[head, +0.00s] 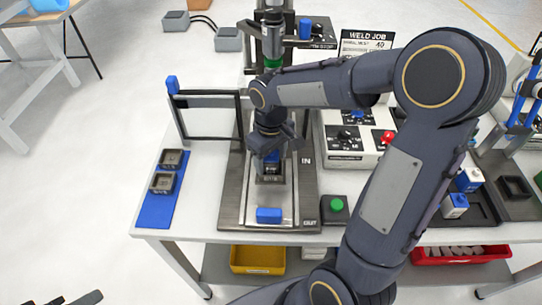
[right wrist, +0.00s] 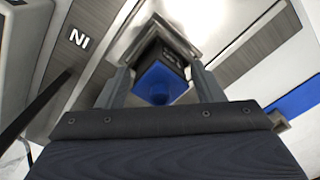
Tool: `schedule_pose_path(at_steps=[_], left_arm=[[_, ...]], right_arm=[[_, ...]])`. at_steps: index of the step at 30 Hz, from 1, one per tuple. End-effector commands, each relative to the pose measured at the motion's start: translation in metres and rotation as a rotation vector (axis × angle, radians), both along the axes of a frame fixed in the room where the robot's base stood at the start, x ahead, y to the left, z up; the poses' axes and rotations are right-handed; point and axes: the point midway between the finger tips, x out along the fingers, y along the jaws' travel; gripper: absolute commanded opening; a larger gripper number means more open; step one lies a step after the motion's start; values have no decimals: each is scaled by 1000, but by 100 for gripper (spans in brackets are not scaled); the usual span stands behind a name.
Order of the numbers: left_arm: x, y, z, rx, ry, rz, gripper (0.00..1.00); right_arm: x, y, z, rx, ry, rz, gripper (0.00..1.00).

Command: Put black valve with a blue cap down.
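The black valve with a blue cap (head: 271,168) is at the metal square nest (head: 270,179) on the fixture plate below the press. My right gripper (head: 272,150) is above it, fingers down. In the right wrist view the blue cap (right wrist: 158,84) lies between the two fingers (right wrist: 162,80), which appear closed on it. The black body is beyond the cap, inside or just over the nest's rim (right wrist: 190,35). Whether it rests on the nest's floor is hidden. My left gripper (head: 75,299) shows only partly at the bottom left edge, away from the table.
A blue block (head: 269,215) lies at the front of the plate, with a green button (head: 337,204) to its right. A blue mat (head: 158,208) with two dark nests is at left. The press column (head: 273,40) stands behind. A control box (head: 345,140) and blue-white parts (head: 454,205) are at right.

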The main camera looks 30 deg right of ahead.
Motion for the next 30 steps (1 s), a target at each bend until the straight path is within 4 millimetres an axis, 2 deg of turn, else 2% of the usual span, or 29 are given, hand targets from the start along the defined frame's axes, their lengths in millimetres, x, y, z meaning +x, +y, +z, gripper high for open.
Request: schedule_pose_path(at_steps=[3, 10, 14, 17, 24, 30], left_arm=[[0, 0, 0, 0, 0, 0, 49], [0, 0, 1, 0, 0, 0, 49], [0, 0, 3, 0, 0, 0, 49], [0, 0, 4, 0, 0, 0, 49], [0, 0, 6, 0, 0, 0, 49], [0, 0, 8, 0, 0, 0, 49]], right_arm=[[0, 0, 0, 0, 0, 0, 72], [0, 0, 1, 0, 0, 0, 72], [0, 0, 9, -1, -2, 0, 72], [1, 0, 25, -1, -5, -1, 72], [1, 0, 78, -1, -6, 0, 72], [1, 0, 111, 0, -4, 1, 72]])
